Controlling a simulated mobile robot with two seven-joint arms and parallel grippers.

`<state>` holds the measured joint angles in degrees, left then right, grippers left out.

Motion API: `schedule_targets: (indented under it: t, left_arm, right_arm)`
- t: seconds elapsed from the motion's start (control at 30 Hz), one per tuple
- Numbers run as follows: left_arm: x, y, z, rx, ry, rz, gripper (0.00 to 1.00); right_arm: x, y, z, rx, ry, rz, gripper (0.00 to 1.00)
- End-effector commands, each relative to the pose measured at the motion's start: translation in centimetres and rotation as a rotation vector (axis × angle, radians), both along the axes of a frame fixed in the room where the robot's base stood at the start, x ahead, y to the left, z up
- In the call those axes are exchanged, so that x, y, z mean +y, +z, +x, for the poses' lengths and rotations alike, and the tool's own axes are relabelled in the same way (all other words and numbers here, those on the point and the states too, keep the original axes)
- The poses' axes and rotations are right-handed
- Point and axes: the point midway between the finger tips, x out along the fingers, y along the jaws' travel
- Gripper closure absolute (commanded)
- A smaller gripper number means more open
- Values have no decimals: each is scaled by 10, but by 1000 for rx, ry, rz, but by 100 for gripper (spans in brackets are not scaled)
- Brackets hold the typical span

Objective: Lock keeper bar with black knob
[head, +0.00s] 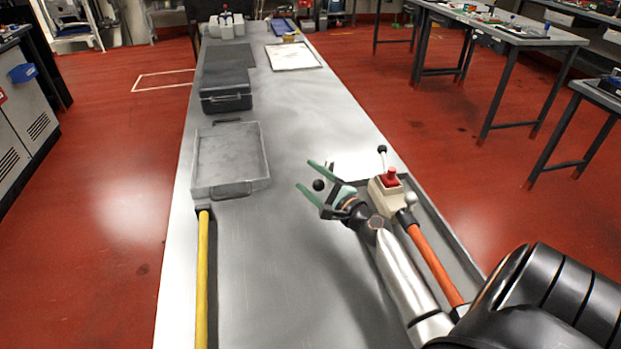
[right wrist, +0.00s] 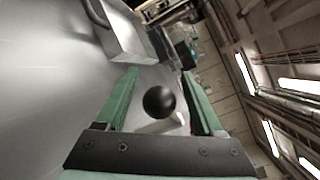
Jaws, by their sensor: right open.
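A round black knob (head: 319,185) sits between the two green fingers of my right gripper (head: 306,174) in the head view. In the right wrist view the knob (right wrist: 159,102) shows between the open fingers (right wrist: 159,75), with a visible gap on each side. A short pale bar piece (right wrist: 163,124) shows just behind the knob; most of it is hidden by the gripper, so I cannot tell how the keeper bar lies. My left gripper is not in view.
A cream control box (head: 387,193) with a red button (head: 391,174) and a lever stands right of my right gripper. An orange bar (head: 434,263) runs from it. A shallow grey tray (head: 231,189), a black case (head: 226,98) and a yellow bar (head: 202,285) lie on the left of the steel bench.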

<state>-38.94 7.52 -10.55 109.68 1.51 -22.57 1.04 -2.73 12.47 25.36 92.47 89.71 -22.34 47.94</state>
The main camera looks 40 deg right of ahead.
Motion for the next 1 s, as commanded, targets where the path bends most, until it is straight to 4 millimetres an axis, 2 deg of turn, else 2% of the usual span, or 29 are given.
schedule_targets:
  t: [0.13,0.23,0.7,0.8,1.0]
  left_arm:
    - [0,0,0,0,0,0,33]
    - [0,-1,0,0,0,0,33]
    - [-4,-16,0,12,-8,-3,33]
    - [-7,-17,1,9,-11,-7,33]
    - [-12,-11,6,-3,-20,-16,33]
  right_arm:
    - [0,-1,-4,1,0,1,31]
    - [1,-2,-14,3,-1,1,31]
    - [5,-3,-102,3,-1,1,31]
    - [5,-3,-115,2,-1,0,31]
    - [5,0,-125,0,0,0,31]
